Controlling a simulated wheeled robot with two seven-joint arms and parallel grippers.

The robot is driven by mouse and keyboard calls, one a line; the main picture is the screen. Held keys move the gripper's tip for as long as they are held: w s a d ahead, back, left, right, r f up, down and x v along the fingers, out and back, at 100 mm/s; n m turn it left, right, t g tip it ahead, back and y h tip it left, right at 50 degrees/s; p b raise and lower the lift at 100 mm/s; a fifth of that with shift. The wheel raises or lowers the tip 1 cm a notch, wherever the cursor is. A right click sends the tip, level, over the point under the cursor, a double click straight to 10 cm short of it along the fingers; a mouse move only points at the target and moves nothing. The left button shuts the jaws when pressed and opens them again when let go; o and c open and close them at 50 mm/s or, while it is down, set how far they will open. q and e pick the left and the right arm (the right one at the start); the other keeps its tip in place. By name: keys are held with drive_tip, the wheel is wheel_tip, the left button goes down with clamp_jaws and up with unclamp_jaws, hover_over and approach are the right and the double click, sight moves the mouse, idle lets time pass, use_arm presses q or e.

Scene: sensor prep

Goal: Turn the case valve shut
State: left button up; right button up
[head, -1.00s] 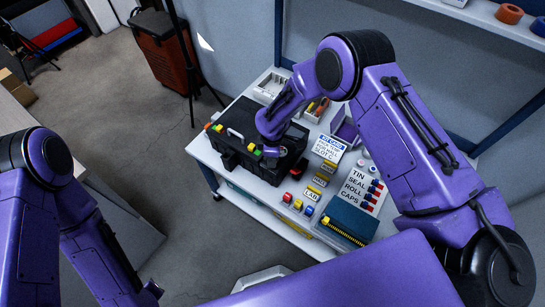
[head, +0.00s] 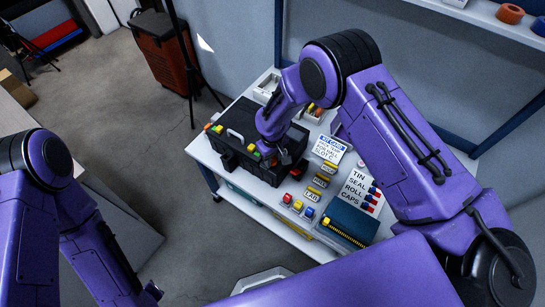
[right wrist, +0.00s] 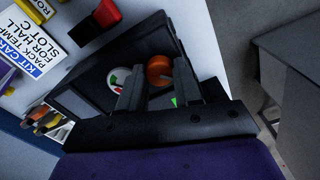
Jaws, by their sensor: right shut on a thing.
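My right gripper (head: 268,158) is at the case's right end, and my arm hides much of that end. In the right wrist view, the case valve is an orange round knob (right wrist: 159,69) on the case's dark face. My right gripper (right wrist: 158,76) is shut on this knob, one finger on each side. A small round dial (right wrist: 117,79) with white, green and red parts sits beside it. My left arm shows at the left of the head view, but its gripper does not.
A kit card (head: 322,149) lies right of the case. Small coloured blocks (head: 297,205), yellow labels and a teal box (head: 350,221) cover the bench front. A "TIN SEAL ROLL CAPS" card (head: 359,190) lies further right. Small bins (head: 266,88) stand behind.

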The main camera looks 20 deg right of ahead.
sight(273, 160)
drive_tip(key=shift+w+m, duration=0.1)
drive_tip(key=shift+m, duration=0.5)
drive_tip(key=o, duration=1)
drive_tip(key=shift+o, duration=0.2)
wheel_tip(273, 160, up, 11)
drive_tip(key=b, duration=0.1)
drive_tip(key=shift+f, duration=0.2)
